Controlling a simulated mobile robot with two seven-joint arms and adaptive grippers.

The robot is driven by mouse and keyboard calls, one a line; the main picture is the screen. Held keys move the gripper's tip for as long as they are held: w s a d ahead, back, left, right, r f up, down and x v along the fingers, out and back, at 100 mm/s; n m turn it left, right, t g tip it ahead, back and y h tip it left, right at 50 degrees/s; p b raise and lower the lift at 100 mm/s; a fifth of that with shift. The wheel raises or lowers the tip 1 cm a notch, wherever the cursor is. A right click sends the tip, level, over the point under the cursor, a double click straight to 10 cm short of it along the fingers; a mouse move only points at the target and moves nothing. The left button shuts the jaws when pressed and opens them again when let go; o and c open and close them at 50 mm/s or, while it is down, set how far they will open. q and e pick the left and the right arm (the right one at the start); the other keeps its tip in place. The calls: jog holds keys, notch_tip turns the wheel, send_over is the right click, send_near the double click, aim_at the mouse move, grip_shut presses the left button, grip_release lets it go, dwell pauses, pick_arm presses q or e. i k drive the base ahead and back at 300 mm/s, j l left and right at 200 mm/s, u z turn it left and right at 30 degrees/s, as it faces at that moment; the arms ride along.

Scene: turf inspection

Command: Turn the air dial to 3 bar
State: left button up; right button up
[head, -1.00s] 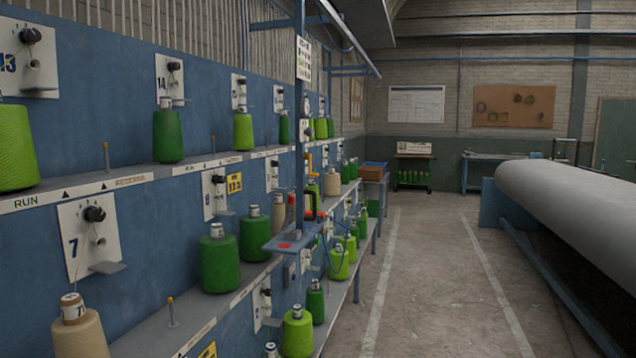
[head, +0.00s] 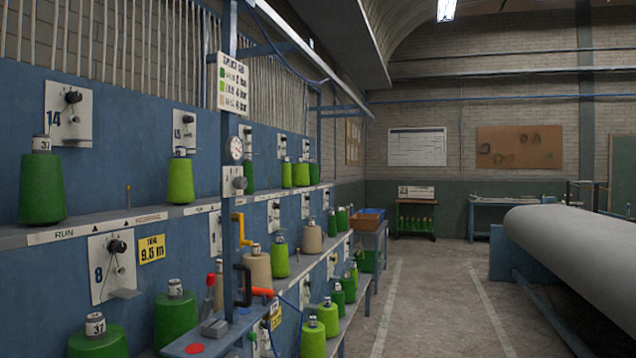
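A round white pressure gauge (head: 236,148) is fixed on the blue post, left of the picture's middle; its needle is too small to read. Below it a plate carries a dark round knob (head: 239,183), which looks like the air dial; its setting cannot be made out. Above the gauge hangs a chart (head: 233,84) headed with splice wording, with coloured rows that seem to give bar values, too blurred to read surely. Neither of my grippers is in view.
Blue racks hold green and beige yarn cones (head: 41,190) along the left. A small shelf (head: 215,332) on the post carries a red button and juts out, with yellow and black handles nearby. The marked floor aisle (head: 425,290) is clear. A large grey roll (head: 580,245) lies right.

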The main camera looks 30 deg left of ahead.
aim_at(240, 182)
jog(key=i+u, duration=0.15)
jog(key=i, duration=0.4)
jog(key=i+l+u, duration=0.1)
jog(key=i, duration=0.45)
jog(key=i+l+u, duration=0.15)
jog(key=i, duration=0.35)
jog(key=l, duration=0.1)
